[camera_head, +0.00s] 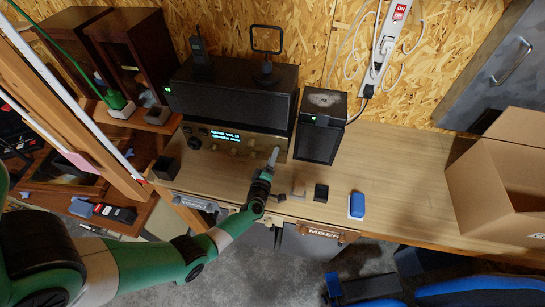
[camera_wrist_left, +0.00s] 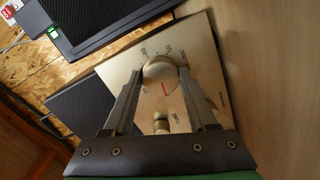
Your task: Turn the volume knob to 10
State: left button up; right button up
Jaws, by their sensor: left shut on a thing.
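The volume knob (camera_wrist_left: 160,72) is a round brass-coloured knob on the gold front panel (camera_wrist_left: 212,62) of the radio unit, seen close in the left wrist view. Numbers ring it, and a red mark shows just below it; I cannot read its setting for certain. My left gripper (camera_wrist_left: 160,85) has one finger on each side of the knob and is shut on it. In the head view my left gripper (camera_head: 273,157) is at the right end of the panel (camera_head: 225,143) and hides the knob there. A lit display (camera_head: 225,136) shows text too small to read. My right gripper is not in view.
A large black speaker (camera_head: 230,92) stands above the panel, with a smaller black speaker (camera_head: 320,125) to the right. A blue-and-white item (camera_head: 357,205) and small blocks (camera_head: 321,192) lie near the bench's front edge. A cardboard box (camera_head: 500,175) stands at right.

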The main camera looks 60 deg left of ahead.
pick_arm(q)
jog(key=o, duration=1.4)
jog(key=shift+c, duration=0.2)
jog(key=p+v, duration=0.3)
jog(key=v, duration=0.8)
jog(key=shift+s+d+p, duration=0.15)
jog(key=shift+d+p, duration=0.15)
jog(key=shift+p, duration=0.1)
